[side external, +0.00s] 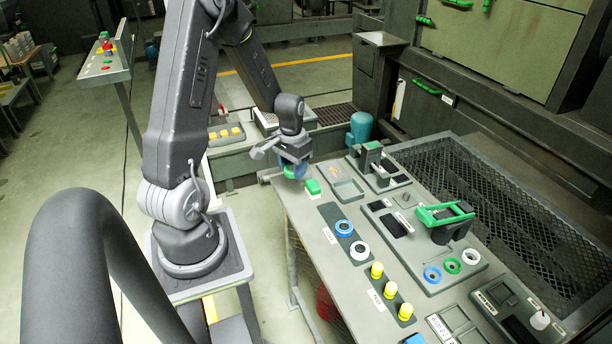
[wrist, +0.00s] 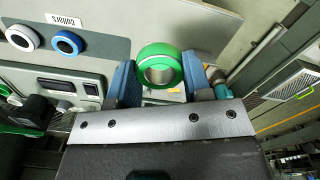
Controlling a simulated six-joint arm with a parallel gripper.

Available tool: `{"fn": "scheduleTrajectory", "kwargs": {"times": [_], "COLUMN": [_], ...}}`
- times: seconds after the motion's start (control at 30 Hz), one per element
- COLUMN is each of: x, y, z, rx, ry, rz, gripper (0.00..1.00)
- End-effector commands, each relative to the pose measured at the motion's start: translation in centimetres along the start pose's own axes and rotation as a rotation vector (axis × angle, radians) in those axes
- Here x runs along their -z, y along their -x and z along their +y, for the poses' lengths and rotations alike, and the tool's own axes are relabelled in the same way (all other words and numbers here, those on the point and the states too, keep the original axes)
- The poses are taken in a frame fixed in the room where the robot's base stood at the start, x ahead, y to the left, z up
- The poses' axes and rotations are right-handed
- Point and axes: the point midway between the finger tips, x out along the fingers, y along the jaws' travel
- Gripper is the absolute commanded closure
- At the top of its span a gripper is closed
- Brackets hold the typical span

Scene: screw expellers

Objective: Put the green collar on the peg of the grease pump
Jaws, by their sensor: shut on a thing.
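My gripper (side external: 294,171) is above the far left corner of the workbench in the side view. In the wrist view its blue fingers (wrist: 160,82) are shut on the green collar (wrist: 160,56), one on each side. The collar's hole faces the camera. In the side view the collar (side external: 288,171) is mostly hidden by the fingers. A device with a green handle (side external: 445,214) stands on a grey plate farther right. Blue, green and white rings (side external: 453,266) sit in front of it. I cannot tell which part is the grease pump's peg.
A blue collar (side external: 344,228) and a white collar (side external: 360,251) lie on the dark collar strip. Several yellow-topped parts (side external: 390,290) stand nearer the front. A clamp-like fixture (side external: 373,160) stands behind; mesh (side external: 480,190) lines the back.

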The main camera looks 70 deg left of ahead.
Motion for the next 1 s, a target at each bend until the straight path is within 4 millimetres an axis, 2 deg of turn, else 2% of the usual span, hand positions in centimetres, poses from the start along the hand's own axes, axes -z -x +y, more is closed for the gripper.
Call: {"fn": "scheduleTrajectory", "kwargs": {"times": [0.13, 0.27, 0.4, 0.6, 0.8, 0.9, 1.0], "x": [2.1, 6.2, 11.0, 16.4, 19.3, 19.9, 20.1], "y": [0.3, 0.4, 0.4, 0.4, 0.4, 0.4, 0.5], "z": [0.4, 2.5, 6.3, 13.5, 20.3, 22.7, 24.1], "rx": [0.001, 0.001, 0.001, 0.000, 0.001, 0.001, 0.001], "ry": [-0.039, -0.114, -0.211, -0.347, -0.456, -0.491, -0.512], "rz": [0.002, 0.002, 0.002, 0.001, 0.001, 0.000, 0.001], "gripper": [0.81, 0.81, 0.81, 0.81, 0.81, 0.81, 0.81]}}
